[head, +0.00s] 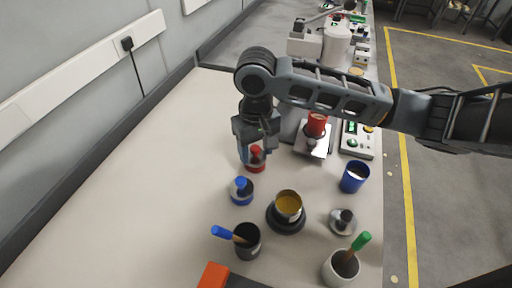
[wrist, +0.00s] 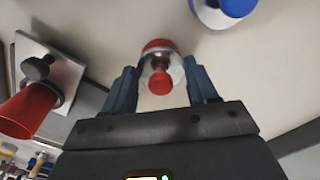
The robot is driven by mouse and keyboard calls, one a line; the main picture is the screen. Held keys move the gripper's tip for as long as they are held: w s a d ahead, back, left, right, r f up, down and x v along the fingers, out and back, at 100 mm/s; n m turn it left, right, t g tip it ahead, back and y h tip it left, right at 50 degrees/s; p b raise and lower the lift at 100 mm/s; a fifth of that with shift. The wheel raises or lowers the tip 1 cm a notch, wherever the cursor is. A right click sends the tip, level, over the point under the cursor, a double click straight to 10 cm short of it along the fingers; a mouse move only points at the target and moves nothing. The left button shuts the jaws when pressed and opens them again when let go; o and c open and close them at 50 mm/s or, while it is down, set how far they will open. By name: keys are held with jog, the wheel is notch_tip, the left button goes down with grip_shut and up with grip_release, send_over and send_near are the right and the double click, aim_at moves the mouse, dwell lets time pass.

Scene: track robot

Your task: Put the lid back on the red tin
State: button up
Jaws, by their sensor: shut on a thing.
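The red tin (head: 255,166) stands on the bench below my gripper, its red rim also showing in the wrist view (wrist: 158,45). A metallic lid with a red knob (wrist: 161,82) is over the tin, between my fingers. My gripper (head: 257,157) points down and is shut on this lid; in the wrist view its fingers (wrist: 163,85) flank it. I cannot tell whether the lid is seated or just above the rim.
A blue tin with a blue knob (head: 241,191) stands close by. A yellow-filled cup (head: 289,205), a dark-knobbed disc (head: 342,222), a blue cup (head: 355,176) and two tool pots stand at the front. A red cup (head: 317,125) is behind to the right. The bench's left side is clear.

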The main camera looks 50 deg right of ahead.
dwell(0.4)
jog(key=o, duration=1.1)
jog(key=shift+o, duration=0.4)
jog(key=shift+o, duration=0.8)
jog(key=shift+r, duration=0.1)
jog(key=shift+r+p, duration=3.15)
jog(key=shift+r, duration=0.25)
jog(key=shift+c, duration=0.3)
